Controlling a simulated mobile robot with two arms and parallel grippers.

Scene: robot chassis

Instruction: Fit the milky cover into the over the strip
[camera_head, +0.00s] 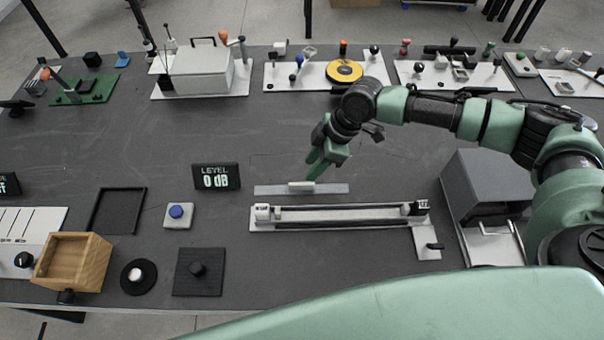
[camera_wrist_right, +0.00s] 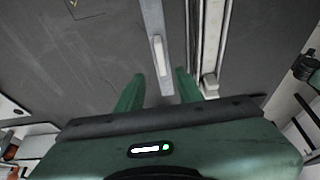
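The milky cover (camera_head: 323,188), a long flat pale bar with a white handle (camera_head: 301,186) at its middle, lies on the dark table. The strip (camera_head: 340,216) is a long channel on a white base in front of the cover, with a small block at each end. My right gripper (camera_head: 317,171) is just behind and above the cover, pointing down. In the right wrist view its two green fingers (camera_wrist_right: 158,90) are apart, with the cover (camera_wrist_right: 153,17) and its handle (camera_wrist_right: 160,55) ahead of the gap between them. Nothing is held. My left gripper is not in view.
A grey box (camera_head: 487,185) stands right of the strip. A black level display (camera_head: 216,177) and a blue button (camera_head: 177,213) are to the left. A wooden box (camera_head: 74,261) is at front left. The table behind the cover is mostly clear.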

